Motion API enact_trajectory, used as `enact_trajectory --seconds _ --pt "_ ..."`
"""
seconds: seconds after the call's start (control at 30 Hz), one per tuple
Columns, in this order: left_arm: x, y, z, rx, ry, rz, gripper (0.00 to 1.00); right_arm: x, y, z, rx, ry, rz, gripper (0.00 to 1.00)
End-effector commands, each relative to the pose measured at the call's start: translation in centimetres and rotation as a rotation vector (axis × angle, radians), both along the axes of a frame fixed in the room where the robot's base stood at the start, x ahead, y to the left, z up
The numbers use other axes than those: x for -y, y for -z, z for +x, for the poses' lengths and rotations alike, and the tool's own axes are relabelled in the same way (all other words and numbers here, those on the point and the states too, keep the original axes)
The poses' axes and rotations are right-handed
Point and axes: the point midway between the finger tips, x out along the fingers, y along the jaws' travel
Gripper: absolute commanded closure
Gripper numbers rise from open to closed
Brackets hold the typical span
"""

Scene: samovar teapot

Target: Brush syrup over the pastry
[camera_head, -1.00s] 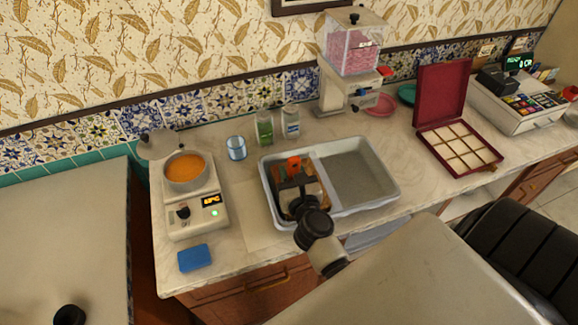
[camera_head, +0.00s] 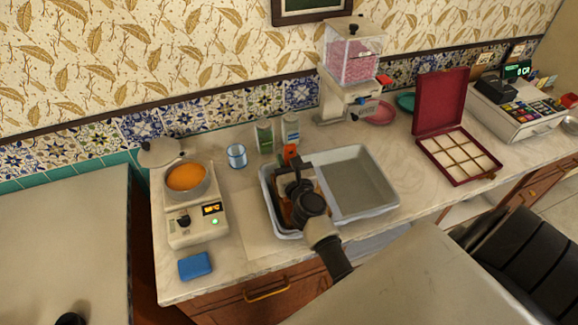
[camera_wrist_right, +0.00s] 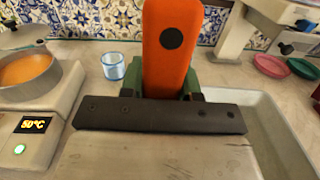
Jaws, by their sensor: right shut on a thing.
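My right gripper (camera_head: 293,176) is shut on an orange-handled tool, whose orange handle (camera_wrist_right: 172,45) stands upright in the right wrist view. The tool's working end is hidden, so I cannot tell whether it touches anything. The gripper is over the left part of a grey two-part tray (camera_head: 390,200). A brown area, likely the pastry (camera_head: 283,208), shows in that part, mostly covered by my arm. Orange syrup (camera_head: 187,176) fills a pot on a white heater (camera_head: 196,222), left of the tray. The pot also shows in the right wrist view (camera_wrist_right: 28,72). My left gripper is not seen.
A blue glass (camera_head: 236,156) and two bottles (camera_head: 264,136) stand behind the tray. A blue sponge (camera_head: 195,265) lies before the heater. A pink-filled dispenser (camera_head: 350,55) stands behind; an open red box (camera_head: 460,152) is at right. The tray's right part is empty.

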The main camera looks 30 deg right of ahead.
Motion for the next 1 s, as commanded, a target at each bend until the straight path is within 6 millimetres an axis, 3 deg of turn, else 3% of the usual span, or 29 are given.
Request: enact_trajectory --seconds 1.0 --pt "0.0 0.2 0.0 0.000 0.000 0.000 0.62 3.2 -0.1 5.9 -0.001 0.000 -0.001 0.92"
